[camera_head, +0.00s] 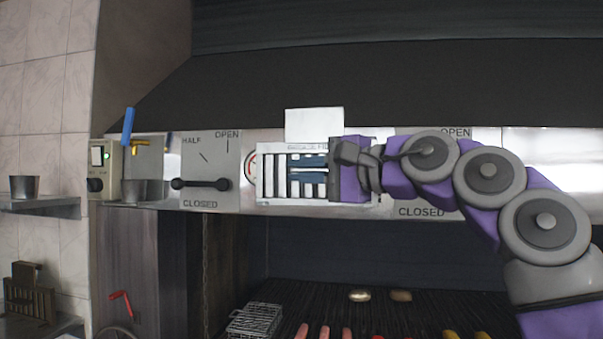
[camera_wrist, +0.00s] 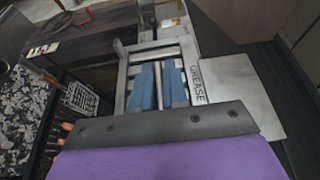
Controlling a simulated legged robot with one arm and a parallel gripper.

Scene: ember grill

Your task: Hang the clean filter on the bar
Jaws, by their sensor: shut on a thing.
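A pale, slatted metal filter (camera_head: 268,189) is upright in front of the hood's steel front, between the two lever plates. My gripper (camera_head: 308,165) reaches it from the right. In the wrist view its two blue-grey fingers (camera_wrist: 159,86) are closed around a middle slat of the filter (camera_wrist: 122,88). Lettering starting with "GREASE" shows along the filter's frame. My gripper and wrist hide the filter's right side in the head view. I cannot clearly make out the bar, or whether the filter touches the hood.
A blank pale plate (camera_head: 314,122) stands above the filter. A damper lever (camera_head: 200,184) is to its left. Below are the grill grate (camera_head: 300,294), a wire basket (camera_head: 256,320) and food.

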